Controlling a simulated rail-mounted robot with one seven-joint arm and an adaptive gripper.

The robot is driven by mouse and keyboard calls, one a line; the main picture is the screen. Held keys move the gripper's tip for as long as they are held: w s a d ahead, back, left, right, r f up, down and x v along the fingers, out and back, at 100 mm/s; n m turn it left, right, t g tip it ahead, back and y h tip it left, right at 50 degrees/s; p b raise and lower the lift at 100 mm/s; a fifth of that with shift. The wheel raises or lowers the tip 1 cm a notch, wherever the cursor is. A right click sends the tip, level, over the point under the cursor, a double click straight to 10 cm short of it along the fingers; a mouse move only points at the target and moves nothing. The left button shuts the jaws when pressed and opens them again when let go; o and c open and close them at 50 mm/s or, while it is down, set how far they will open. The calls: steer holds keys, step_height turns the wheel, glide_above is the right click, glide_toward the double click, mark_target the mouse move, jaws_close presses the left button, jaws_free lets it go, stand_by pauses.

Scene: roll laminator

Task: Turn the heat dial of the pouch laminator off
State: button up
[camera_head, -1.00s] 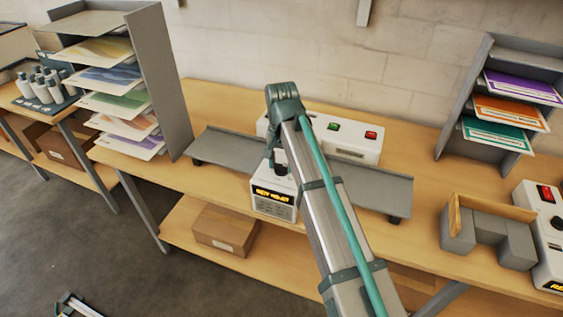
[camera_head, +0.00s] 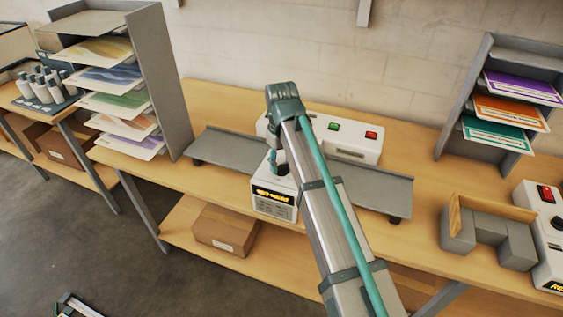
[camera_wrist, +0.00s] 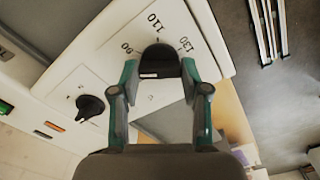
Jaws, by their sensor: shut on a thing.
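The pouch laminator (camera_head: 352,143) is a white machine on the wooden bench, with a control box (camera_head: 274,203) at its front bearing a lit yellow display. In the wrist view, a black dial (camera_wrist: 160,62) sits on the white panel beside a printed scale reading 90, 110 and 130. My gripper (camera_wrist: 160,68) has one finger on each side of this dial and is shut on it. A small pale mark shows on the dial; where it points is unclear. In the head view my arm partly hides the box and the dial.
A smaller black knob (camera_wrist: 91,107) sits on the panel nearby. Green (camera_head: 333,126) and red (camera_head: 371,134) buttons are on the laminator body. Grey trays (camera_head: 225,153) extend to both sides. A paper rack (camera_head: 175,80) stands left; a grey holder (camera_head: 515,246) stands right.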

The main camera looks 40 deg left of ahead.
mark_target(281, 165)
steer(key=n, duration=0.6)
steer(key=shift+n, duration=0.4)
stand_by(0.3)
steer(key=o, duration=1.1)
steer(key=shift+o, duration=0.2)
step_height(281, 165, up, 12)
